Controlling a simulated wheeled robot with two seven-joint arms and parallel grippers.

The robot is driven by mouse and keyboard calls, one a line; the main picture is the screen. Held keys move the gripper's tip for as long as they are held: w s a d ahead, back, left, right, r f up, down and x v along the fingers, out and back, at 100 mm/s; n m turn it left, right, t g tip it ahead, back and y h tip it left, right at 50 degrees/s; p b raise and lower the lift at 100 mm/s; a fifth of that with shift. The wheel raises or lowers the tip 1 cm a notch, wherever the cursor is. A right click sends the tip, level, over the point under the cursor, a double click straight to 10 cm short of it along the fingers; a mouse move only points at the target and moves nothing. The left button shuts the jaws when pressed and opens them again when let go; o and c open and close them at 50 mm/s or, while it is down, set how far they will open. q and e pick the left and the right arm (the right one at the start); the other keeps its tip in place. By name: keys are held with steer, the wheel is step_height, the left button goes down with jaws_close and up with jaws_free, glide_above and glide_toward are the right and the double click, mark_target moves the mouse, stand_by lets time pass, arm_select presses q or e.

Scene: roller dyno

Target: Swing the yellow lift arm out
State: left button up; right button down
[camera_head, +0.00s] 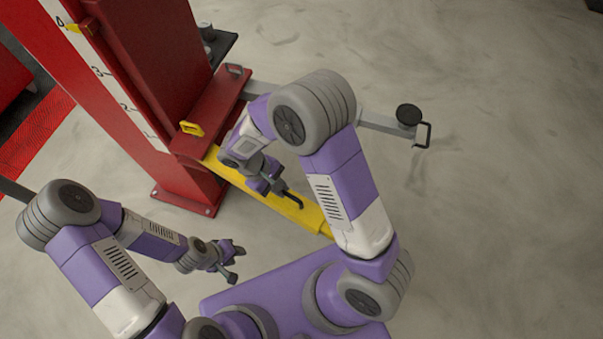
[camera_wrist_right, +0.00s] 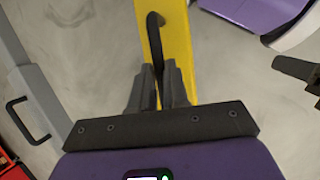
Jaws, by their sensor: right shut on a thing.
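The yellow lift arm (camera_head: 236,179) runs from the foot of the red lift post (camera_head: 170,90) down to the right, passing behind my right arm. It also shows in the right wrist view (camera_wrist_right: 178,45). A black handle (camera_wrist_right: 153,35) stands on the arm, its curved top visible in the head view (camera_head: 297,201). My right gripper (camera_head: 279,187) is shut on this handle; in the right wrist view its fingers (camera_wrist_right: 157,92) sit on both sides of it. My left gripper (camera_head: 238,265) is open and empty above the floor, left of the yellow arm.
A grey lift arm (camera_head: 380,122) with a round black pad (camera_head: 409,114) and a black end handle (camera_head: 428,134) extends right beyond my right arm. A red grating (camera_head: 40,130) lies at the left. The concrete floor at the right is clear.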

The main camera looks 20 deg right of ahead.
steer(key=shift+s+a, duration=0.25)
steer(key=shift+a, duration=0.05)
steer(key=c, duration=1.1)
jaws_free()
steer(key=shift+w, duration=0.1)
steer(key=shift+r, duration=0.1)
steer(key=p+v, duration=0.2)
steer(key=v, duration=0.5)
steer(key=shift+w+r, duration=0.1)
steer(key=shift+r, duration=0.05)
